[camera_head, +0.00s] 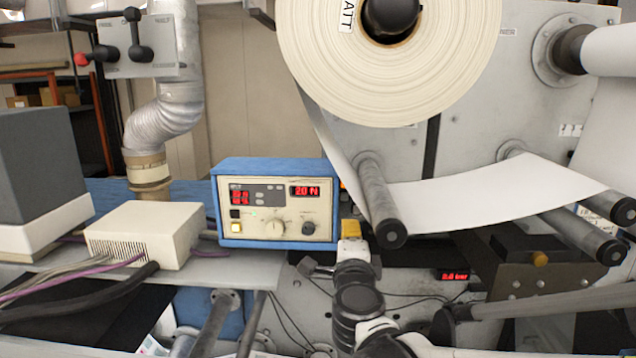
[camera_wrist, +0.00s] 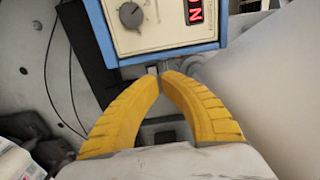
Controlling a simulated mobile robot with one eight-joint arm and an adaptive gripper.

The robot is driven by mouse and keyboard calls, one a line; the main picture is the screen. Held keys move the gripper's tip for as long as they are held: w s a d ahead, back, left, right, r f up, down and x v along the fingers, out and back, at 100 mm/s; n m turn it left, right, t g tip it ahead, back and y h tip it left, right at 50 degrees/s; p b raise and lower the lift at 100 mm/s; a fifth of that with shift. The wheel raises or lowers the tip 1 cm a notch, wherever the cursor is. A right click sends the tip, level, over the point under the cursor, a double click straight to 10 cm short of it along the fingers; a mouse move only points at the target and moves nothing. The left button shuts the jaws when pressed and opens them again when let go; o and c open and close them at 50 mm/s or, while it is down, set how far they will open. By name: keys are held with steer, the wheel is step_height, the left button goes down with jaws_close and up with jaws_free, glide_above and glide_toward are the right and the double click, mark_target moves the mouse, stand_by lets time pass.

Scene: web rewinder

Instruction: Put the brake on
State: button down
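No part is readably labelled as the brake. A grey panel (camera_head: 165,48) at upper left of the head view carries two black levers. One lever points left and ends in a red knob (camera_head: 81,60); the other black lever (camera_head: 133,30) points up. Their labels are too small to read. A blue-framed control box (camera_head: 268,170) has red displays, a few buttons and two knobs; its lower part also shows in the wrist view (camera_wrist: 150,55). My gripper (camera_head: 350,228) is at the box's lower right corner. In the wrist view its yellow fingertips (camera_wrist: 162,74) meet below the box's bottom edge, with nothing visible between them.
A large paper roll (camera_head: 440,80) hangs above right, its white web (camera_head: 480,195) running over rollers (camera_head: 380,200). A silver duct (camera_head: 165,115) stands below the lever panel. A white box (camera_head: 150,232) and cables lie left of the control box. A red pressure display (camera_head: 453,275) sits lower right.

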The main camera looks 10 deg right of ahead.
mark_target(347, 200)
steer(key=shift+d, duration=0.1)
stand_by(0.3)
steer(key=w, duration=0.4)
steer(key=w+d+p, duration=0.1)
steer(key=w, duration=0.3)
steer(key=w+d+p, duration=0.1)
steer(key=w, duration=0.4)
steer(key=shift+w+d+r, duration=0.1)
steer(key=shift+d, duration=0.15)
steer(key=shift+w+d+p, duration=0.1)
steer(key=shift+w+p, duration=0.2)
